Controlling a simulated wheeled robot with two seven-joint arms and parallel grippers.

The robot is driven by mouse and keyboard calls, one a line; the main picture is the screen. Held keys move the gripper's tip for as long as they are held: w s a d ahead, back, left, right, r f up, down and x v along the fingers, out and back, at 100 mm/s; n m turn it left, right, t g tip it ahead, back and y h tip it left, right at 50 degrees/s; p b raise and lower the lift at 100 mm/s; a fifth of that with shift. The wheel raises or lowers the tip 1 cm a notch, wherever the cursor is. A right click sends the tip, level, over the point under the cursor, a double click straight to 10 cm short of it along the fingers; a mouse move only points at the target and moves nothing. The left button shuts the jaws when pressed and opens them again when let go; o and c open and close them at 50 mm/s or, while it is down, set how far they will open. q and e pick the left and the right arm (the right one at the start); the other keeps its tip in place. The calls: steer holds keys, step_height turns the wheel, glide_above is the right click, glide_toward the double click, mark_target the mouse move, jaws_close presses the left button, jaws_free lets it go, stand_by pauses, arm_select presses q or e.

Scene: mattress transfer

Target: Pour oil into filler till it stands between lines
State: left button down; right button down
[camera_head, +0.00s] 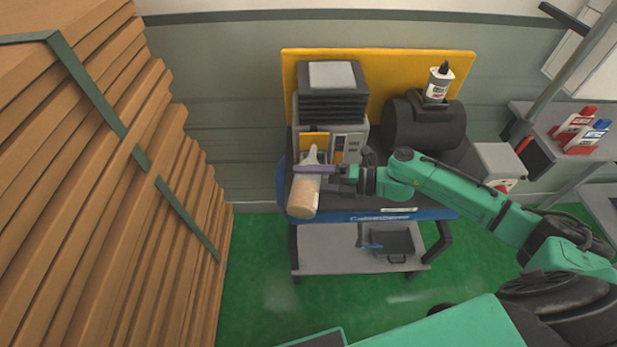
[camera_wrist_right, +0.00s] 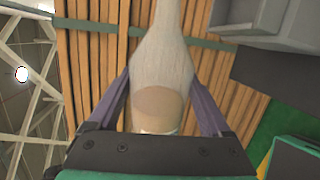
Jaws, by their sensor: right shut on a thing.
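My right gripper (camera_head: 309,178) reaches in from the right and is shut on a pale bottle (camera_head: 304,196) with tan liquid in it. The bottle's narrow neck is toward the machine on the cart, its wide base toward me; how far it tilts is hard to judge. In the right wrist view the bottle (camera_wrist_right: 160,65) stands between the two purple fingers, with a tan liquid patch low in its body. The machine (camera_head: 345,140) is grey with a black ribbed top. I cannot make out the filler opening or its level lines. My left gripper is not in view.
A blue-edged cart (camera_head: 385,215) carries the machine, a black cylinder (camera_head: 428,125) and a white bottle with a black nozzle (camera_head: 438,82). A yellow panel (camera_head: 390,62) stands behind. Strapped brown boards (camera_head: 90,200) rise at left. Red bottles (camera_head: 577,125) sit on a right shelf.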

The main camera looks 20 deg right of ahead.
stand_by(0.4)
steer(key=shift+w+r+m+p, duration=0.1)
steer(key=shift+r+m+p, duration=0.2)
steer(key=shift+r+p, duration=0.5)
steer(key=shift+s+f, duration=0.2)
steer(key=shift+f, duration=0.25)
steer(key=shift+w, duration=0.1)
